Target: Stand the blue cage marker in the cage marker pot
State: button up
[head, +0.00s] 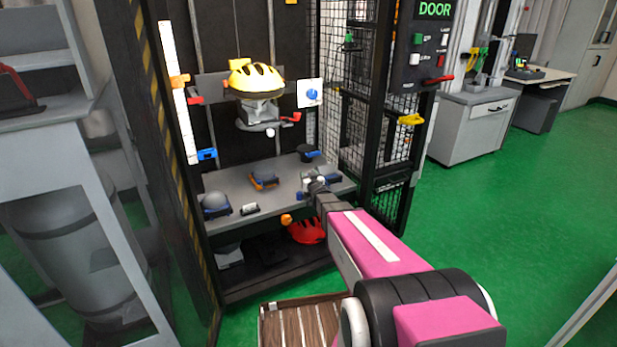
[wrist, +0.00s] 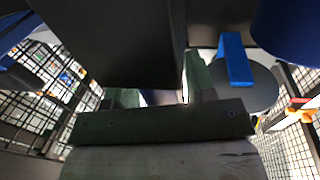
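A small black pot-like cup (head: 305,152) stands at the back right of the grey shelf in the tower; I cannot be sure it is the cage marker pot. A small blue piece (head: 313,154) shows at its right side. My gripper (head: 316,183) is over the right part of the shelf, in front of and below the cup in the picture. In the wrist view its two fingers (wrist: 160,95) stand apart with a large dark body close above them. What lies between the fingertips is unclear. I cannot single out the blue cage marker with certainty.
The shelf (head: 278,188) also holds a grey dome (head: 214,202) and an orange-and-blue item (head: 264,180). A yellow helmet (head: 256,79) hangs above. Mesh panels (head: 371,100) wall the right side. Green floor is free at right.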

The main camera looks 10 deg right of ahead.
jog(key=shift+s+r, duration=0.1)
jog(key=shift+r, duration=0.1)
jog(key=s+d+f+m+g+h, duration=0.15)
jog(key=s+g, duration=0.25)
jog(key=s, duration=0.7)
jog(key=s+d+f+m+g+h, duration=0.15)
jog(key=s+g, duration=0.35)
jog(key=s, duration=0.5)
jog(key=s+a+g, duration=0.1)
jog(key=s+g, duration=0.3)
jog(key=s, duration=0.4)
jog(key=s+a+n+g, duration=0.1)
jog(key=s+g, duration=0.3)
jog(key=s, duration=0.4)
jog(key=shift+s+a+r+g, duration=0.25)
jog(key=shift+a+g, duration=0.15)
jog(key=shift+a, duration=0.4)
